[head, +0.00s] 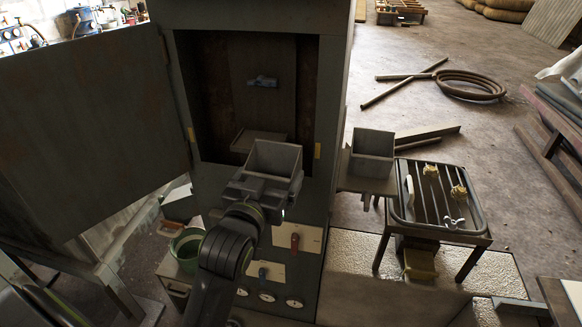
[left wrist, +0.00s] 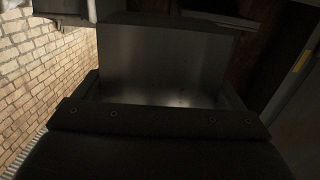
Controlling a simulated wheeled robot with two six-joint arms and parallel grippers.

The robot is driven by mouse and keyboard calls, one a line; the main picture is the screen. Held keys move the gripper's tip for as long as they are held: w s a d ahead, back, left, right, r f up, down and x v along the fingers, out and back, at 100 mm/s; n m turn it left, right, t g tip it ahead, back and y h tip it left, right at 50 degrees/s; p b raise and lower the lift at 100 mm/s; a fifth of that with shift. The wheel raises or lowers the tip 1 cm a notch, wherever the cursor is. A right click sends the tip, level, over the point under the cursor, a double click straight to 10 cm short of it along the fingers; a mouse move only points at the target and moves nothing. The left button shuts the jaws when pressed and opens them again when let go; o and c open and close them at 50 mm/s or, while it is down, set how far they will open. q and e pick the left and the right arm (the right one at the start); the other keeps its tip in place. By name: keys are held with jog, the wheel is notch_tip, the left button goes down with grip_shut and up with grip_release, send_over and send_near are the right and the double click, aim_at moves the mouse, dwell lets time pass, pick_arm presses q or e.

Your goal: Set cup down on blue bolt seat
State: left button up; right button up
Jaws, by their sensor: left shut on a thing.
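A square, open-topped grey cup (head: 274,157) is held in front of the open cabinet, its mouth facing up. My left gripper (head: 263,186) comes up from below and is shut on the cup's near side. In the left wrist view a grey wall of the cup (left wrist: 165,72) fills the middle, beyond the dark gripper body. A blue bolt (head: 262,81) sticks out of the cabinet's back panel, above and behind the cup. A small ledge (head: 255,139) lies below the bolt, partly hidden by the cup. I cannot tell whether the cup touches it. My right gripper is out of view.
The cabinet door (head: 95,130) stands open at left. Another square grey box (head: 372,155) sits on a side shelf at right, beside a barred rack (head: 440,196). Below the opening is a panel with a red handle (head: 295,241) and dials. The cabinet's side walls bound the opening.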

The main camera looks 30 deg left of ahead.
pick_arm(q)
jog(key=s+a+r+y+p, duration=0.2)
jog(key=s+a+p, duration=0.2)
jog(key=a+p, duration=0.25)
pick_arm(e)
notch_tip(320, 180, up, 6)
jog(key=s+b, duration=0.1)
pick_arm(q)
jog(key=shift+n+h, duration=0.3)
jog(key=shift+h, duration=0.1)
jog(key=b+x, duration=0.1)
jog(key=x, duration=0.5)
jog(key=b+x, duration=0.2)
jog(key=x, duration=0.4)
jog(key=a+b+x, duration=0.1)
jog(key=x, duration=0.5)
jog(key=shift+a+b, duration=0.15)
jog(key=shift+b, duration=0.25)
jog(key=shift+w+a+f, duration=0.1)
jog(key=shift+w+a, duration=0.05)
jog(key=shift+w, duration=0.55)
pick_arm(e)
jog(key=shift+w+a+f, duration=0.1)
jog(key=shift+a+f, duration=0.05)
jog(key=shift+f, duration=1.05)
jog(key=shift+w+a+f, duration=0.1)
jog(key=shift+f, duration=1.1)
